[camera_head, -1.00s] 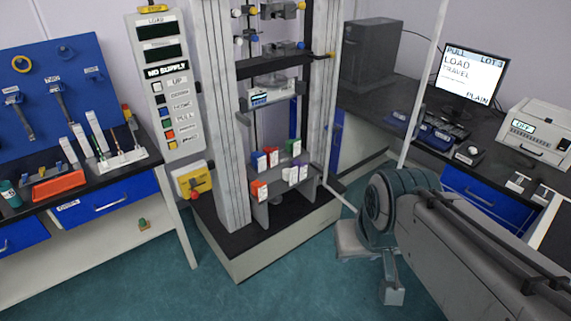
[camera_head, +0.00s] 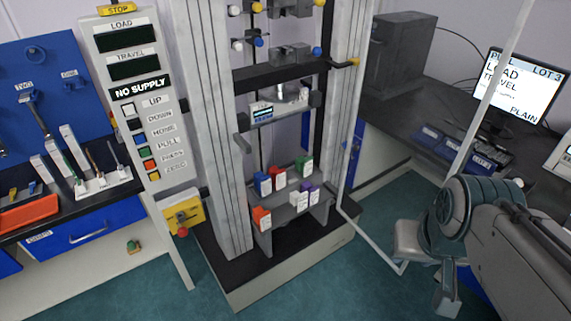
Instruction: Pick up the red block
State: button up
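The red block (camera_head: 279,179) stands on the two-level rack at the foot of the test frame. It is in the upper row, between a blue block and a green block, and has a white label on its front. My gripper (camera_head: 426,276) hangs low at the right, in front of the frame and well apart from the block. Its two fingers look spread, with nothing seen between them. My arm hides part of the floor and desk behind it.
Near the red block are blue (camera_head: 262,184), green (camera_head: 304,166), white (camera_head: 299,201), purple (camera_head: 313,192) and orange (camera_head: 262,219) blocks. Frame columns (camera_head: 212,130) and a thin slanted pole (camera_head: 487,100) rise nearby. A control panel (camera_head: 138,85) reads NO SUPPLY. Some floor (camera_head: 375,290) is clear.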

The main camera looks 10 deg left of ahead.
aim_at(278, 178)
jog(key=i, duration=1.55)
jog(key=u, duration=3.6)
jog(key=k, duration=0.15)
jog(key=z, duration=2.1)
